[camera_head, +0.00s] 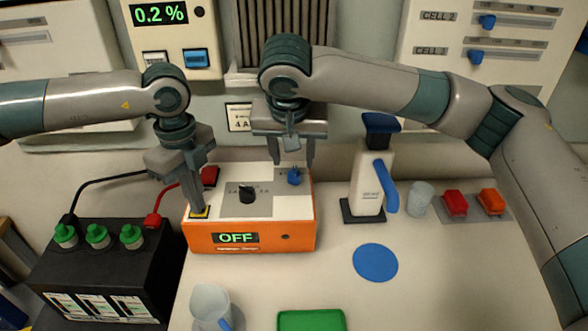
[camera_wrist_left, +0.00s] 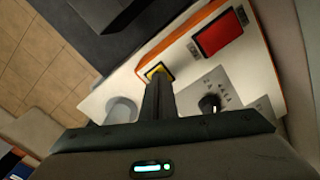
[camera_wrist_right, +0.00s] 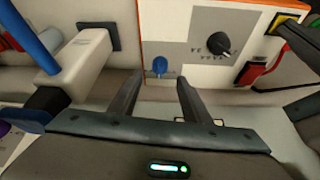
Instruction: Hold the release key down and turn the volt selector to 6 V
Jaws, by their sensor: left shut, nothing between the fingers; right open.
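An orange-sided box (camera_head: 270,237) with a white top shows "OFF" on its front display. A yellow key (camera_wrist_left: 154,69), likely the release key, lies at its front left corner. My left gripper (camera_head: 200,209) is shut, its tips at the yellow key and partly covering it; I cannot tell how far it is pressed. A small blue knob (camera_head: 294,178), likely the volt selector, sits on a grey plate at the back right. It also shows in the right wrist view (camera_wrist_right: 160,65). My right gripper (camera_head: 296,164) is open, its fingers to either side of the blue knob's line, not gripping it.
A black knob (camera_head: 247,195) and a red key (camera_head: 210,176) share the box top. A black battery block (camera_head: 100,262) with green caps stands left. A white stand with a blue handle (camera_head: 386,186), a blue disc (camera_head: 375,262), a mug (camera_head: 210,303) and a green tray (camera_head: 311,320) surround the box.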

